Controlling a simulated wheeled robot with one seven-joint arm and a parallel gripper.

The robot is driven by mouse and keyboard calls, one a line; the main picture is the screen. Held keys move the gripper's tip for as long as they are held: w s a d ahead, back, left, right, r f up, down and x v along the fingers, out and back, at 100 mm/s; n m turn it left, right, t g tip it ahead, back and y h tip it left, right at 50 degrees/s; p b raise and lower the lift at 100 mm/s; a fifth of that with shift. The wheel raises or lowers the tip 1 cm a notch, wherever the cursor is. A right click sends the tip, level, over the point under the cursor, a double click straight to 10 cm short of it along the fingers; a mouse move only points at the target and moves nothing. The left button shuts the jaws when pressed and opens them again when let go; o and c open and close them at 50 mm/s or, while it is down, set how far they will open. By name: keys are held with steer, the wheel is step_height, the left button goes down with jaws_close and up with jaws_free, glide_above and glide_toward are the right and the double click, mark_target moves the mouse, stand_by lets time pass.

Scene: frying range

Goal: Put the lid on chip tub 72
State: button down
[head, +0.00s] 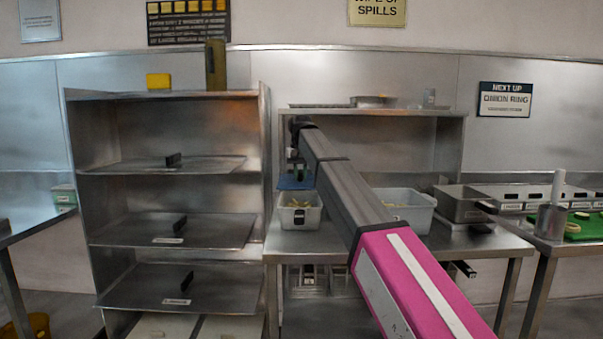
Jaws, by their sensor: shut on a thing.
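A white chip tub (300,212) with pale chips in it and a dark label stands at the left of the steel table. The number on the label is too small to read. A blue lid (296,181) is held just above the back of this tub; part of it is in the shade of the shelf unit. My gripper (293,167) is shut on the lid, with my arm reaching in from the lower right. Whether the lid touches the tub rim cannot be told. A larger pale tub (424,207) with chips stands to the right, partly behind my arm.
A steel rack (82,190) with several sloping metal sheets bearing dark handles stands at the left. A steel shelf (390,113) overhangs the table. A grey metal pan (460,204) stands on the right. Bare table (290,243) lies in front of the white tub.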

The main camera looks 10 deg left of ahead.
steer(key=shift+f, duration=3)
steer(key=shift+f, duration=0.35)
steer(key=c, duration=0.9)
jaws_free()
steer(key=shift+c, duration=0.2)
steer(key=shift+r, duration=0.1)
